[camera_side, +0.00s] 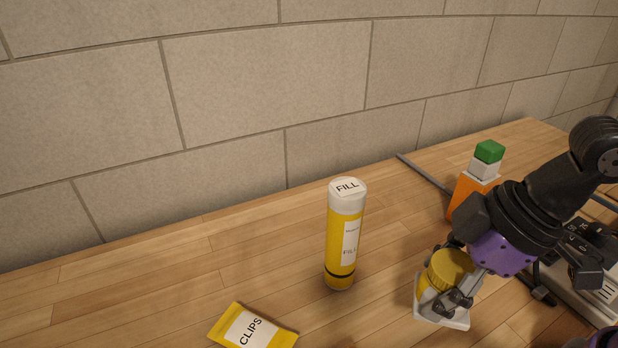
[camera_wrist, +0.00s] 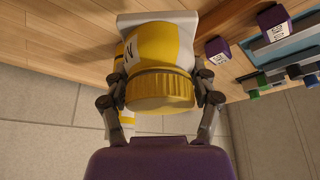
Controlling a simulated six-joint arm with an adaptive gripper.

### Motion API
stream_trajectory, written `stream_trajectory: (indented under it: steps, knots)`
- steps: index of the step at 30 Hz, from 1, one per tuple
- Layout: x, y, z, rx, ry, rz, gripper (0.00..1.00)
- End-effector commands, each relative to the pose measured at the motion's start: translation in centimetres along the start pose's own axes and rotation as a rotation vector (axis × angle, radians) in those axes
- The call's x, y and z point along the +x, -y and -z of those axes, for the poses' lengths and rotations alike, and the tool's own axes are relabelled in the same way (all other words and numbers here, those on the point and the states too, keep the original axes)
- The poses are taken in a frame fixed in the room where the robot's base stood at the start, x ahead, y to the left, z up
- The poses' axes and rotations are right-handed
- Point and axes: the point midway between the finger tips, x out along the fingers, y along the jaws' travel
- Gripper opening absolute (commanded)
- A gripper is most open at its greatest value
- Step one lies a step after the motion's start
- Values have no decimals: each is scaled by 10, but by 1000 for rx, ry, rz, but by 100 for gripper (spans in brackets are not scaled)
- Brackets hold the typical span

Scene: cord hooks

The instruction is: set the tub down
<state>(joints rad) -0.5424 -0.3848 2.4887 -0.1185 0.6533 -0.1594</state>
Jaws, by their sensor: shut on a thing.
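The tub (camera_side: 448,268) is yellow with a ridged yellow lid and a white label. My gripper (camera_side: 455,282) is shut on it, with one finger on each side. The wrist view shows the tub (camera_wrist: 160,55) between the fingers of my gripper (camera_wrist: 160,90), lid towards the camera. A white square base (camera_side: 446,321) is directly under the tub, and its edge also shows in the wrist view (camera_wrist: 135,18). The fingers hide part of the tub, and I cannot tell whether its bottom touches the base.
A yellow and white tube marked FILL (camera_side: 342,245) stands left of the tub. A yellow CLIPS packet (camera_side: 252,328) lies at the front. An orange bottle with a green top (camera_side: 488,152) stands behind my gripper. Purple blocks (camera_wrist: 218,50) are near a blue tray (camera_wrist: 285,48). The left tabletop is clear.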

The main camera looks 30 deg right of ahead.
Motion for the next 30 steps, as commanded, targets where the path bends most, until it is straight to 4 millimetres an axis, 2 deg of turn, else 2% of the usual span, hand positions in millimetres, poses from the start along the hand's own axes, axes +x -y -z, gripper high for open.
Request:
stream_trajectory:
  steps: [2, 5, 8, 9, 15, 19, 23, 30]
  knots:
    - [-4, 2, 2, 11, -3, -6, 19]
    - [-10, -13, 8, 86, -3, -38, 19]
    - [-20, -47, 13, 227, -1, -97, 19]
    - [-25, -64, 14, 293, -2, -126, 19]
    - [-54, -137, 4, 593, -1, -248, 19]
    - [-66, -161, -5, 701, -1, -290, 19]
    - [-63, -159, -4, 734, 2, -296, 19]
    - [-28, -105, 8, 731, 10, -286, 19]
